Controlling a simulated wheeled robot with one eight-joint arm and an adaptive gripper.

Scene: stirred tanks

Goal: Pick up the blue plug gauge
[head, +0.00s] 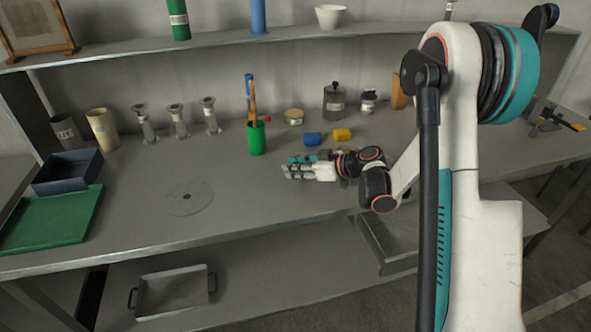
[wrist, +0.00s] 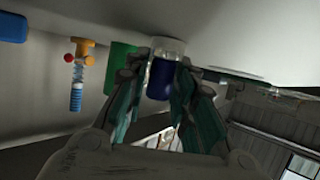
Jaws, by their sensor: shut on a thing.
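My gripper (head: 290,169) is low over the middle of the grey bench, to the right of and in front of the green cup (head: 257,138). In the wrist view, my gripper (wrist: 158,88) is shut on a dark blue cylinder with a pale, shiny end, which looks like the blue plug gauge (wrist: 160,80). The fingers lie on both sides of its blue part. In the head view the held thing is hidden by my fingers. I cannot tell whether it touches the bench.
A blue block (head: 315,139) and a yellow block (head: 343,134) lie behind my gripper. Several metal stands (head: 179,122) are at the back left. A flat grey disc (head: 189,198) lies left of my gripper. The bench between disc and gripper is clear.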

